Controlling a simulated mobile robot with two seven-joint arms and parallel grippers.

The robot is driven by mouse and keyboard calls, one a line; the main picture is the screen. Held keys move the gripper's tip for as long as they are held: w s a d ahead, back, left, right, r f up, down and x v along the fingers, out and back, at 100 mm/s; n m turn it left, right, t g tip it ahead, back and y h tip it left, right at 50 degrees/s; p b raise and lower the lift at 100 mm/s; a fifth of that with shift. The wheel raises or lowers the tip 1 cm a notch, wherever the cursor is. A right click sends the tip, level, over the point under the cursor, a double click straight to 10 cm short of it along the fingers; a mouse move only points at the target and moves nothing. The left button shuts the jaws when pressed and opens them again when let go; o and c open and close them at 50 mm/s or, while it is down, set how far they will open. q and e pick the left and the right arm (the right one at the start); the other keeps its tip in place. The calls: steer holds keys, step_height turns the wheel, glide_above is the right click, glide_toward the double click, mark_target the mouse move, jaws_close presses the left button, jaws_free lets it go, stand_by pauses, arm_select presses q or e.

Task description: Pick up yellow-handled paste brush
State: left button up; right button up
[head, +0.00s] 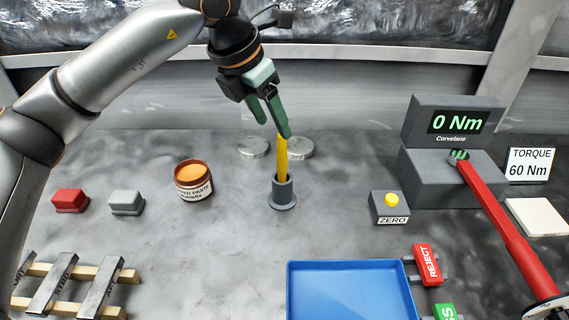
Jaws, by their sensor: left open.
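The yellow-handled paste brush (282,156) stands upright in a grey holder (282,192) near the middle of the bench in the head view. Its lower end is hidden inside the holder. My left gripper (272,122) reaches in from the upper left and points down. My right gripper does not show.
An open paste jar (193,180) stands left of the holder. Two metal discs (254,148) lie behind the brush. A blue tray (350,292) is in front, and a ZERO button box (390,206) and torque tester (450,180) with a red wrench (505,225) stand right.

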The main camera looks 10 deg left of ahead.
mark_target(278, 145)
arm_select(q)
steer(key=x, duration=0.3)
steer(key=shift+w+d+f, duration=0.1)
steer(key=shift+d+f, duration=0.05)
steer(key=shift+f, duration=0.2)
steer(key=shift+s+a+p+x, duration=0.15)
steer(key=shift+p+x, duration=0.1)
steer(key=shift+x, duration=1.15)
steer(key=shift+s+a+p+x, duration=0.1)
steer(key=shift+p+x, duration=0.1)
steer(key=shift+x, duration=1.15)
steer(key=shift+f, duration=0.15)
steer(key=shift+c, duration=0.3)
jaws_close()
